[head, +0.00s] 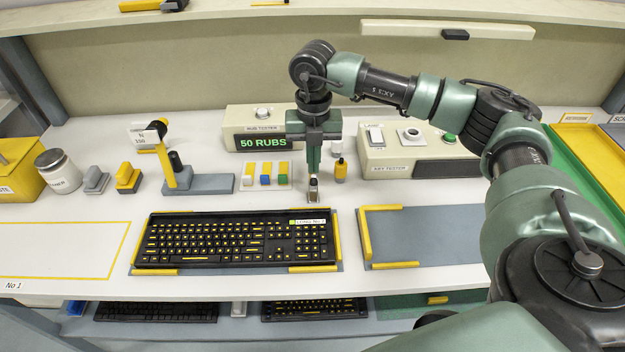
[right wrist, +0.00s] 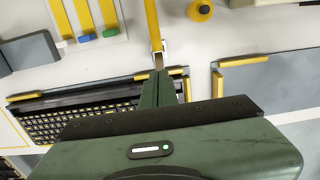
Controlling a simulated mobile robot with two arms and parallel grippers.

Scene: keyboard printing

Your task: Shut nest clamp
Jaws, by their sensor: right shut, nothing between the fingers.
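A black keyboard (head: 235,240) with yellow legends lies in the left nest, between yellow corner rails (head: 335,238); part of it shows in the right wrist view (right wrist: 85,122). A small pale clamp bracket (head: 313,194) stands at the nest's back right. In the right wrist view a yellow bar (right wrist: 153,20) runs up the picture from the bracket (right wrist: 163,50); in the head view my gripper mostly hides this bar. My right gripper (head: 314,172) is shut and empty, pointing down right by the clamp. Its fingertips (right wrist: 159,76) look close to the bracket; contact cannot be told.
An empty grey nest (head: 425,237) with yellow rails lies to the right. Behind stand the rub tester (head: 262,141) reading 50 RUBS, the key tester (head: 385,160), a small yellow bottle (head: 341,170) and a row of colored blocks (head: 265,180). A yellow-and-grey stand (head: 205,184) is further left.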

